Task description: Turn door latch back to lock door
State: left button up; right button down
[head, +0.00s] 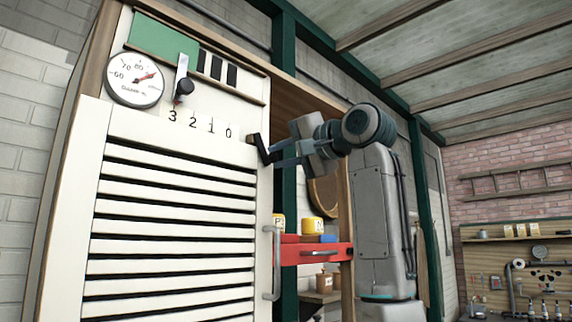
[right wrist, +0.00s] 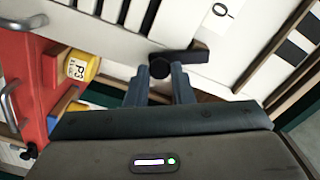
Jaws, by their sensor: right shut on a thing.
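The black door latch (head: 261,150) is at the upper right edge of the white louvered door (head: 165,215). In the head view it looks like a short tilted bar. In the right wrist view the latch (right wrist: 186,56) has a round hub, with a bar reaching right towards the printed 0. My right gripper (head: 271,156) reaches it from the right. In the right wrist view, my right gripper (right wrist: 161,72) has a finger on each side of the hub and is shut on the latch. The fingertips partly hide the hub. My left gripper is in neither view.
A round dial (head: 135,80) and a lever with a black knob (head: 184,86) are above the door.

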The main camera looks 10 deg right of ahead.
jog(key=m+b, duration=0.1)
jog(key=a+f+m+b, duration=0.1)
jog(key=m, duration=0.1)
jog(key=shift+s+a, duration=0.1)
jog(key=shift+s, duration=0.3)
jog(key=shift+s+a+m+b, duration=0.1)
jog(key=shift+a+m+b, duration=0.2)
jog(key=shift+m, duration=0.35)
jog(key=shift+s+a+m+b, duration=0.1)
jog(key=shift+m+b, duration=0.3)
jog(key=shift+m, duration=0.25)
jog(key=shift+r, duration=0.1)
jog(key=c, duration=1.3)
grip_release()
jog(key=shift+s+d, duration=0.15)
